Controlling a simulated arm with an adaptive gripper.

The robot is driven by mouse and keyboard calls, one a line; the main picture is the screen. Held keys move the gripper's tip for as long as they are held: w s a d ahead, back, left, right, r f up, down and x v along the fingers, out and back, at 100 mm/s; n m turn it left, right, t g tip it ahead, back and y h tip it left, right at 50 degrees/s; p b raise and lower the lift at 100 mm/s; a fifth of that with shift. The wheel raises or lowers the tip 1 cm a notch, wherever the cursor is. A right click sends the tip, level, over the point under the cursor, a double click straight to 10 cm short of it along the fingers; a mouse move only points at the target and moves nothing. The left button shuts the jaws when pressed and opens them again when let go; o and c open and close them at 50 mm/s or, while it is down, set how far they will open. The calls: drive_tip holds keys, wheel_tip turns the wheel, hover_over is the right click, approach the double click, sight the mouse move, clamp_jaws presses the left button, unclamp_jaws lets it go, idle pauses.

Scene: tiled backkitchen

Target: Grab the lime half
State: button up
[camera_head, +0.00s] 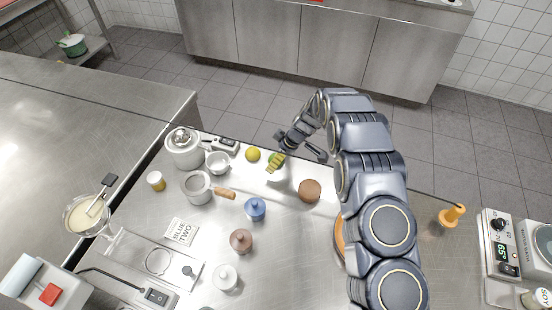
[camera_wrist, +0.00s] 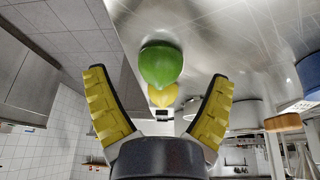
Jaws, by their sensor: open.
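The green lime (camera_wrist: 161,66) rests on the steel counter, and its rounded skin faces the wrist camera. No cut face shows, so I cannot tell that it is a half. In the head view the lime (camera_head: 272,156) is small and partly hidden by my gripper (camera_head: 276,162). My gripper is open, with its yellow ribbed fingers spread wide. In the wrist view the lime appears between the two fingers, ahead of the palm, with a gap on each side. Nothing is held.
A yellow lemon (camera_head: 253,154) sits just left of the lime, behind it in the wrist view. A small white pot (camera_head: 218,163), a saucepan (camera_head: 197,188) and a lidded pot (camera_head: 184,148) stand further left. A brown round object (camera_head: 309,190) lies to the right. The counter's far edge is close by.

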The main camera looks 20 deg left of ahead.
drive_tip(key=shift+a+f, duration=0.25)
drive_tip(key=shift+f, duration=0.35)
drive_tip(key=c, duration=1.2)
drive_tip(key=shift+c, duration=0.2)
drive_tip(key=shift+r, duration=0.1)
